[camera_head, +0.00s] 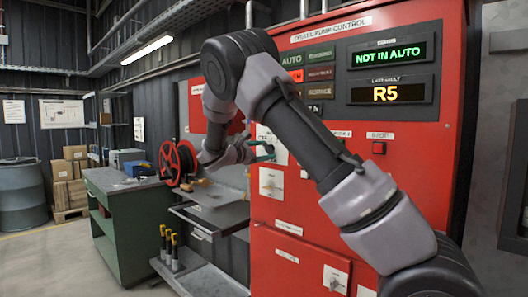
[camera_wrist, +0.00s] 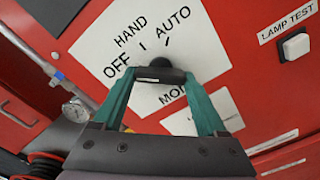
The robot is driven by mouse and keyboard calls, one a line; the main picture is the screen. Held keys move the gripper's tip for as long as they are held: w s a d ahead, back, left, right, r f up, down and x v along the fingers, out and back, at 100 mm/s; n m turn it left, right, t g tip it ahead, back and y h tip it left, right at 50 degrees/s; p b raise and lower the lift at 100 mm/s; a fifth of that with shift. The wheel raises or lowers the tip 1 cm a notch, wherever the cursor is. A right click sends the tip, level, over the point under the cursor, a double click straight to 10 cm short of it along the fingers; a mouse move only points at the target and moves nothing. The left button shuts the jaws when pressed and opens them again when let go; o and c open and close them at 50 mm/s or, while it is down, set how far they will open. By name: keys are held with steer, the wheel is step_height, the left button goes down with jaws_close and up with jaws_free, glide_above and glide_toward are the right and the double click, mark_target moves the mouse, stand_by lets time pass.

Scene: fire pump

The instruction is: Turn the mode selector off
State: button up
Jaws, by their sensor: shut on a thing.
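The mode selector plate (camera_wrist: 100,45) is white, with the words HAND, OFF and AUTO, and it appears tilted in the wrist view. Its black knob (camera_wrist: 159,63) sits between the teal fingers of my gripper (camera_wrist: 160,78), which is shut on it. The fingers hide much of the knob, so I cannot tell which mark it points to. In the head view my gripper (camera_head: 263,152) is at the front of the red pump control panel (camera_head: 340,225), and my arm covers part of the panel. The upper display (camera_head: 391,53) reads NOT IN AUTO.
A square white lamp test button (camera_wrist: 295,46) is to the right of the plate. A pressure gauge (camera_wrist: 75,111) and pipe are at the left. Another white rotary switch (camera_head: 336,279) is low on the panel. A green workbench (camera_head: 140,220) and a red hose reel (camera_head: 178,162) stand left.

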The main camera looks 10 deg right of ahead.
stand_by(0.3)
steer(key=o, duration=1.3)
steer(key=shift+a, duration=0.1)
steer(key=v, duration=1.1)
